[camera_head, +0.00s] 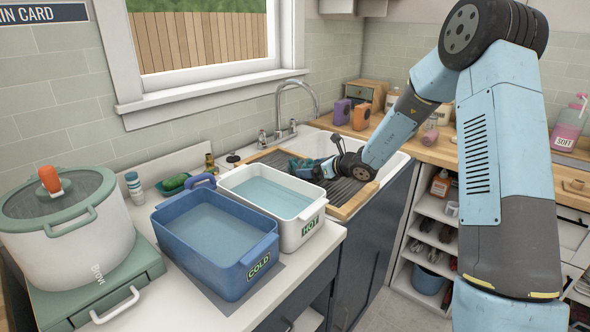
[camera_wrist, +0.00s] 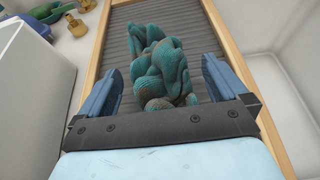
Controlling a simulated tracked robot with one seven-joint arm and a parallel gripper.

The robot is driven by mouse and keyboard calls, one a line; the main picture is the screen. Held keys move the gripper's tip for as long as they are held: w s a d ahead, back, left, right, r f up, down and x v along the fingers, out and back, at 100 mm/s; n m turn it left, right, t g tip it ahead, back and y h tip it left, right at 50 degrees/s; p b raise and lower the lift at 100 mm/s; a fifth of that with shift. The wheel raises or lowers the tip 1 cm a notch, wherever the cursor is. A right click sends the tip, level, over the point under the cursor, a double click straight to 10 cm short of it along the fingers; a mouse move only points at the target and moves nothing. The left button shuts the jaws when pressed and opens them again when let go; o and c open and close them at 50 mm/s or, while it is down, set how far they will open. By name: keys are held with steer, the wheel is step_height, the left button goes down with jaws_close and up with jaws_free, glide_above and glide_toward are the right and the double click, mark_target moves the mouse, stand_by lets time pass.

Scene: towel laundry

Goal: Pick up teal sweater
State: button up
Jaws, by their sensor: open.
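The teal sweater (camera_wrist: 162,68) lies crumpled on the ribbed washboard (camera_wrist: 204,28), with a grey-brown patch at its near end. In the head view the sweater (camera_head: 301,166) shows only in part, beside my gripper (camera_head: 325,168) on the washboard (camera_head: 277,158) over the sink. In the wrist view my gripper (camera_wrist: 165,85) is open, with one blue finger on each side of the sweater. The fingers look apart from the cloth. I cannot tell how far the fingertips are above the board.
A white tub marked HOT (camera_head: 312,226) and a blue tub marked COLD (camera_head: 217,290), both holding water, stand left of the washboard. A faucet (camera_head: 296,90) rises behind the sink. A large pot (camera_head: 75,250) is at far left. Bottles line the right counter.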

steer(key=c, duration=1.3)
steer(key=shift+r, duration=0.15)
